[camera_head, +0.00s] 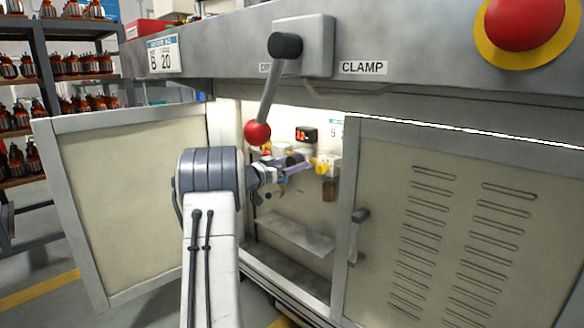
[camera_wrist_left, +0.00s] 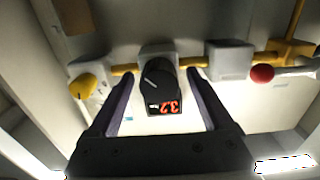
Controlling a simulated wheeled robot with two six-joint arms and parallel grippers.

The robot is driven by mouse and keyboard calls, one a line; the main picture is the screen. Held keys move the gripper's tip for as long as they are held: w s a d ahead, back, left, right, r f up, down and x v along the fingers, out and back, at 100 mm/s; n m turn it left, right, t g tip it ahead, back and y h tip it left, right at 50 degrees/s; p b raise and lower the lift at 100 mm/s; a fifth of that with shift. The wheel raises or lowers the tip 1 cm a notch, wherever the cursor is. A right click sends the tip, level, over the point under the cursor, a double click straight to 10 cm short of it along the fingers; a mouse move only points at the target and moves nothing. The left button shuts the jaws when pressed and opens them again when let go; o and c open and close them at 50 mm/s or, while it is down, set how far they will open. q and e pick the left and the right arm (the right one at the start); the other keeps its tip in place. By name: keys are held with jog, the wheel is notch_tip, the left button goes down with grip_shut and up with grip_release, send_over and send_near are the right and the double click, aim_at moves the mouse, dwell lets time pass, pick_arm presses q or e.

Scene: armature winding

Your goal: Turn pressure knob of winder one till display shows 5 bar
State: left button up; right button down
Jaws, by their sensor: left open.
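The display (camera_head: 306,134) sits inside the open cabinet in the head view, with small red digits. It also shows in the left wrist view (camera_wrist_left: 164,107), turned over, with digits that look like 3.2. The dark pressure knob (camera_wrist_left: 157,77) with a pale pointer line is beside the display. My left gripper (camera_wrist_left: 160,74) is open, with one finger on each side of the knob; I cannot tell whether they touch it. In the head view the left gripper (camera_head: 297,166) reaches into the cabinet and largely hides the knob. My right gripper is not in view.
The cabinet's left door (camera_head: 130,205) stands open; a vented panel (camera_head: 455,230) is at right. A red-balled lever (camera_head: 257,133) hangs above my arm. Yellow (camera_wrist_left: 84,88) and red (camera_wrist_left: 262,73) knobs flank the gripper.

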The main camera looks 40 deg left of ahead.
pick_arm(q)
grip_shut()
jog(key=shift+r+m+p, duration=0.1)
jog(key=shift+m+p, duration=0.75)
jog(key=shift+m, duration=0.35)
jog(key=m+p, duration=0.1)
jog(key=m, duration=0.6)
jog(key=shift+m+b, duration=0.45)
jog(key=shift+m, duration=1.15)
